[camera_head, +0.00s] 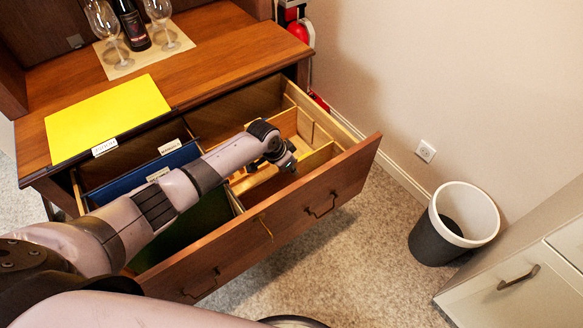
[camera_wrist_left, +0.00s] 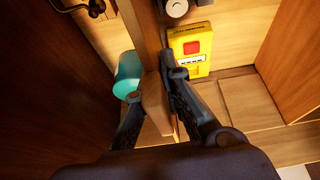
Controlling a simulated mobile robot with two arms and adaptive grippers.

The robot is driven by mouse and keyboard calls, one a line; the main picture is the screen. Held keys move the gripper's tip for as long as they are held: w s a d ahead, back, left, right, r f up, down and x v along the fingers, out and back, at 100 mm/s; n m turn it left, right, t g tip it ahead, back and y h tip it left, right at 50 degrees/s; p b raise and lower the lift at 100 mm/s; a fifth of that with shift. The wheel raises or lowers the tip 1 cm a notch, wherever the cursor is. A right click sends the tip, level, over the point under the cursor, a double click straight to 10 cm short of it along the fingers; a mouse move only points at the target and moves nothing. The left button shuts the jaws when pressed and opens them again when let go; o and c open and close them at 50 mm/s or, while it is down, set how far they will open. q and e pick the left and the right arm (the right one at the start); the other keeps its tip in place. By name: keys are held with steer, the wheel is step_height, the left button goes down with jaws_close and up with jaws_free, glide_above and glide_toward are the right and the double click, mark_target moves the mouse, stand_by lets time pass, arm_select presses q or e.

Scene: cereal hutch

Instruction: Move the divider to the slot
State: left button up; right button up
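The wooden drawer (camera_head: 325,178) is pulled open, with several upright panels inside. My left gripper (camera_head: 286,165) reaches down into its right part. In the left wrist view, a thin wooden divider (camera_wrist_left: 149,35) stands upright between the fingers of my left gripper (camera_wrist_left: 155,88). The fingers are drawn close together, one on each side of it, and appear shut on it. I cannot make out a distinct empty slot; my arm covers part of the drawer. My right gripper is not in view.
A yellow box (camera_wrist_left: 189,50) and a teal item (camera_wrist_left: 128,75) lie close beside the fingers. A yellow sheet (camera_head: 105,115), glasses and a bottle (camera_head: 133,28) are on the cabinet top. A waste bin (camera_head: 440,235) stands right of the drawer.

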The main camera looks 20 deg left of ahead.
arm_select(q)
steer(key=o, duration=0.5)
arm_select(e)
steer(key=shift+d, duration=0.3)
arm_select(q)
steer(key=shift+o, duration=0.4)
steer(key=shift+o, duration=1.4)
steer(key=shift+r, duration=0.1)
steer(key=p+v, duration=0.2)
steer(key=p, duration=0.1)
steer(key=shift+s+r+p, duration=0.1)
steer(key=shift+r+p, duration=0.2)
steer(key=shift+r, duration=0.05)
steer(key=shift+p+v, duration=1.15)
steer(key=shift+p, duration=0.15)
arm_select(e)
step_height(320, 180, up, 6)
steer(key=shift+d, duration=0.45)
arm_select(q)
steer(key=shift+f, duration=0.1)
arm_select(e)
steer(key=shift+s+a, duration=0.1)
